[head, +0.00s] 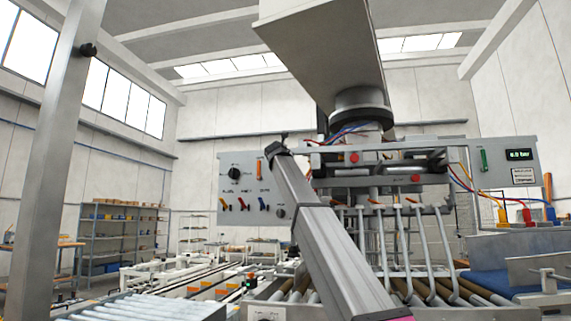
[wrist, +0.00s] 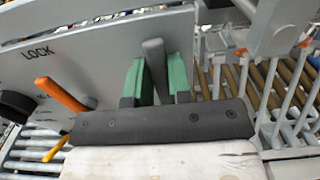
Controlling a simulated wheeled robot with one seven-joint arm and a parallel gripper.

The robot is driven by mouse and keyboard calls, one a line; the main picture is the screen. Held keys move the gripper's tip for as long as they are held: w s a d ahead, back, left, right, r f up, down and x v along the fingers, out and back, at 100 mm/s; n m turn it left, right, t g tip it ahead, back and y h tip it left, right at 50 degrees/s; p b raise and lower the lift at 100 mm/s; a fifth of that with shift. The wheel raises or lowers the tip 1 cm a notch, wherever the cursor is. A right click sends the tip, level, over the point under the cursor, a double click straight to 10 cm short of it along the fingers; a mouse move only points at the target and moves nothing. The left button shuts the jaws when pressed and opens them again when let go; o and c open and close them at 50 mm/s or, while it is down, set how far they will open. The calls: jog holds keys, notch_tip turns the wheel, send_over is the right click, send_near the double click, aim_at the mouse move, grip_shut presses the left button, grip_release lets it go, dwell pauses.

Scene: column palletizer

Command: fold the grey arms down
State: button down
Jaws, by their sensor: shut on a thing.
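My gripper has green fingers in the wrist view (wrist: 154,80). Several grey arms (head: 388,245) hang from the palletizing head (head: 370,170), pointing downward over the rollers. Some grey rods also show at the right of the wrist view (wrist: 290,90).
An orange lever (wrist: 60,93) and a black knob (wrist: 15,105) sit left of my gripper. Brown rollers (head: 475,288) lie below the head. A right-hand panel (head: 505,165) shows a pressure display. A shelf rack (head: 120,238) stands far left.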

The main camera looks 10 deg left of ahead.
jog(key=c, duration=1)
grip_release()
jog(key=shift+a, duration=0.1)
jog(key=shift+c, duration=0.2)
jog(key=shift+s, duration=0.1)
jog(key=s, duration=1)
jog(key=shift+s+a, duration=0.2)
jog(key=shift+s, duration=0.1)
